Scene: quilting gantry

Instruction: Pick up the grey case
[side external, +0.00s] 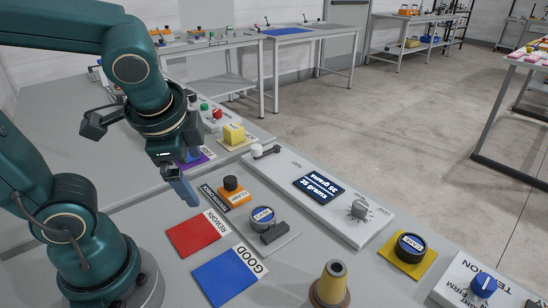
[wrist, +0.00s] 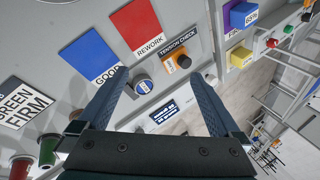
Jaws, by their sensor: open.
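A round grey case (side external: 263,216) with a blue-labelled top sits on the grey bench, beside a dark grey bar (side external: 275,233). In the wrist view the grey case (wrist: 143,86) appears between the fingers, nearer the left one. My gripper (side external: 186,192) is open and empty, above the bench to the left of the case in the side view. The wrist view shows both blue fingers of my gripper (wrist: 160,84) spread apart. The underside of the case is hidden.
An orange piece with a black knob (side external: 231,191) stands close behind the case. Flat red (side external: 198,234) and blue (side external: 228,277) pads lie in front. A scale panel (side external: 330,197) and a brown thread cone (side external: 331,285) are to the right. A yellow block (side external: 234,134) stands further back.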

